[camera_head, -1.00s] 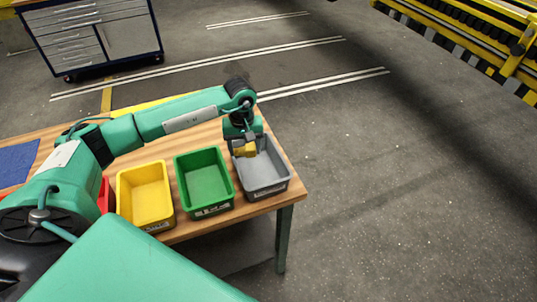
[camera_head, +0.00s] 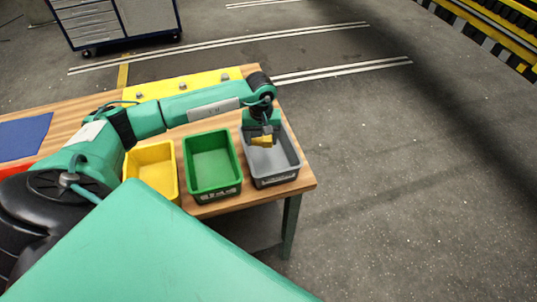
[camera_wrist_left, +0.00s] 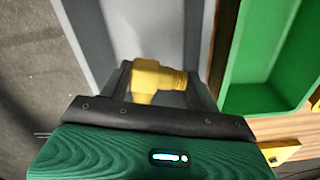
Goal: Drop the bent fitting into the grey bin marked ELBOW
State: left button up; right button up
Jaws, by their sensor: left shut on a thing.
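The bent fitting is a brass-yellow elbow (camera_head: 262,141), held at the tip of my left gripper (camera_head: 264,137). In the left wrist view the fitting (camera_wrist_left: 155,80) sits between the two fingers, which are shut on it. The grey bin (camera_head: 276,181) stands at the right end of the table, and the gripper with the fitting is over its opening. The grey bin's wall also shows in the left wrist view (camera_wrist_left: 90,35). The label on the bin's front is too small to read. My right gripper is not in view.
A green bin (camera_head: 214,186) stands just left of the grey one, and a yellow bin (camera_head: 152,152) is further left. A yellow plate with studs (camera_head: 180,88) lies behind the arm. The table's right edge (camera_head: 306,170) is close beside the grey bin.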

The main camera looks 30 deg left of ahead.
pick_arm(q)
jog(key=o, duration=1)
jog(key=shift+o, duration=0.9)
jog(key=shift+r, duration=0.2)
notch_tip(320, 180, up, 14)
jog(key=b, duration=0.5)
jog(key=shift+f, duration=0.25)
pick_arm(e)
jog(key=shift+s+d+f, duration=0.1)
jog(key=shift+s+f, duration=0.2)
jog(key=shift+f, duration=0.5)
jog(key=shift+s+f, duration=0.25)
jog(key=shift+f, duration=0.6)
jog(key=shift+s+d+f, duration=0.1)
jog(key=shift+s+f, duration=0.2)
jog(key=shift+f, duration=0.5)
